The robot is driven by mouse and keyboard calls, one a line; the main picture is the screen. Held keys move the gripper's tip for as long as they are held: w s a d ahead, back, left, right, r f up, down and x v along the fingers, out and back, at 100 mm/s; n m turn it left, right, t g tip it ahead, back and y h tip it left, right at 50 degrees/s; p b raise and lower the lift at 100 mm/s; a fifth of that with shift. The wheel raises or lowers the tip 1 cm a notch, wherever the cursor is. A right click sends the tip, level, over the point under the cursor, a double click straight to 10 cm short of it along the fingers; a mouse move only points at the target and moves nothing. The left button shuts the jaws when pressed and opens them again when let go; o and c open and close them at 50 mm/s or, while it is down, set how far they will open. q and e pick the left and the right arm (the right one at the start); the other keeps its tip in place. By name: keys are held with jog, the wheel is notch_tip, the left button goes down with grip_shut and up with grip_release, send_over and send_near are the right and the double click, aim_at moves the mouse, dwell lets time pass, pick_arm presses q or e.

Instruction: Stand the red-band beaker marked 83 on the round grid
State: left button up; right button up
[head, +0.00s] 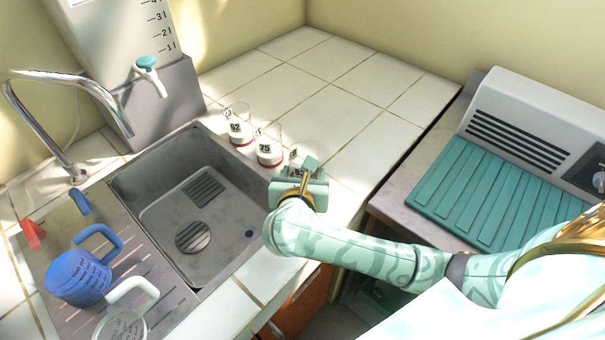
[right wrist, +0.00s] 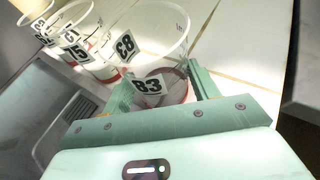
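The beaker marked 83 (right wrist: 160,62) is clear glass with a reddish band low down, and stands on the white tiles at the sink's right rim. In the head view its upper part (head: 297,153) shows behind my right gripper (head: 299,180). In the right wrist view the two fingers of my right gripper (right wrist: 162,84) flank the beaker's lower part. Whether both fingers press on the glass is unclear. The round grid (head: 193,237) is a dark slotted disc on the sink floor, bare. My left gripper is not in view.
Other labelled red-band beakers (head: 268,150) (head: 240,128) stand close by along the rim. The sink (head: 160,205) also holds a rectangular grid (head: 203,187) and a small drain (head: 249,233). A tap (head: 75,172), blue mug (head: 78,278) and pale mug (head: 122,322) are at left.

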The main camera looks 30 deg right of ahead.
jog(key=shift+o, duration=0.8)
jog(key=shift+r, duration=0.1)
jog(key=shift+s+a+r, duration=0.15)
jog(key=shift+r, duration=0.05)
jog(key=p+v, duration=0.3)
jog(key=v, duration=0.8)
jog(key=shift+s+a, duration=0.2)
jog(key=shift+s, duration=0.05)
